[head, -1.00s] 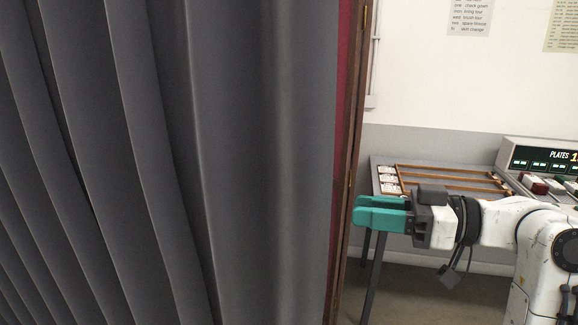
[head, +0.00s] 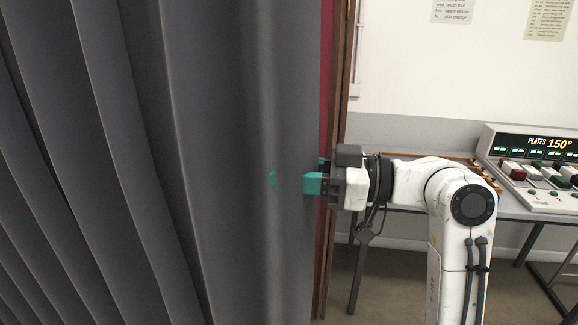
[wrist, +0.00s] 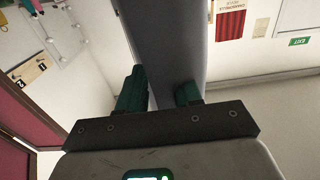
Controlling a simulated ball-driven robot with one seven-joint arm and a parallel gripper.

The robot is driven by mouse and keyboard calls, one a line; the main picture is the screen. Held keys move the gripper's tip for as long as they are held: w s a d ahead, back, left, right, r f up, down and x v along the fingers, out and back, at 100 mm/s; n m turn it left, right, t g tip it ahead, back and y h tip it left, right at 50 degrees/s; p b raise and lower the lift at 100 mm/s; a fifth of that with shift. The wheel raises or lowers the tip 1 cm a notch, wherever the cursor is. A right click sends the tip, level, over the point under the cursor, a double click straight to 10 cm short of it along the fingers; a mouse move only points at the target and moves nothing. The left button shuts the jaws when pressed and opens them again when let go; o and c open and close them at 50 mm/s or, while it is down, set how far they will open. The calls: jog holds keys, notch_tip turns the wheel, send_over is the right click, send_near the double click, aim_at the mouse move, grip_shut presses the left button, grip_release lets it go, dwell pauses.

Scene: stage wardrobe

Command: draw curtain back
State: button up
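The dark grey pleated curtain (head: 240,120) hangs across the left and middle of the head view. My gripper (head: 318,175) is at its right edge, with teal fingers pointing left into the cloth. Most of their length is hidden by the curtain; a small teal patch shows through further left. In the wrist view the curtain (wrist: 165,45) runs up from between and over the fingers of my gripper (wrist: 160,93). The fingers stand apart, with grey cloth showing in the gap. I see no clear pinch on the cloth.
A brown wooden upright (head: 335,150) with a red strip stands just behind the curtain edge. On the right, a table holds a control panel (head: 540,165) reading "PLATES 150°". The white wall carries printed sheets (head: 547,18). Floor shows below the table.

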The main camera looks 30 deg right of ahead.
jog(key=shift+w+a, duration=0.15)
jog(key=shift+a, duration=0.05)
grip_shut()
dwell(0.6)
